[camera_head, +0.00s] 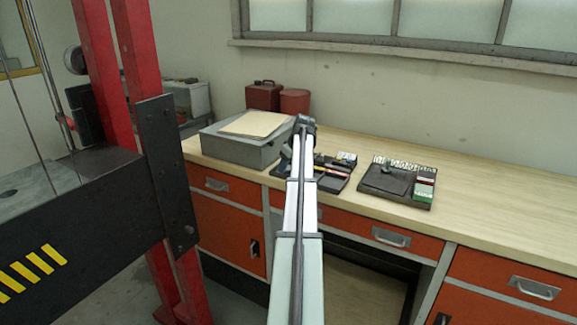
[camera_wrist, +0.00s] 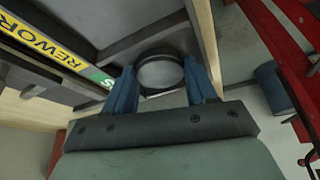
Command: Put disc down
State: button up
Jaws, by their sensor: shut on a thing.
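In the wrist view, my gripper (camera_wrist: 158,78) is shut on a round pale disc (camera_wrist: 160,73) with a dark rim. One blue finger is on each side of the disc. The disc is over or in a grey compartment of a tray (camera_wrist: 92,22); I cannot tell whether it touches the floor. A yellow label reading "REWORK" (camera_wrist: 50,50) lies along the tray's left, with a green label beside it. In the head view, my arm hides much of the labelled tray (camera_head: 336,174) on the bench, and the disc cannot be made out.
A second dark tray (camera_head: 392,184) with red, green and white labels sits to the right on the wooden bench (camera_head: 490,215). A grey box (camera_head: 240,147) with a folder stands at the left. A red press frame (camera_head: 100,70) rises further left. The bench's right side is clear.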

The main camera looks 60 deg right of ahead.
jog(key=o, duration=1.1)
jog(key=shift+c, duration=0.2)
jog(key=v, duration=1.2)
jog(key=shift+w+r, duration=0.1)
jog(key=shift+w, duration=0.05)
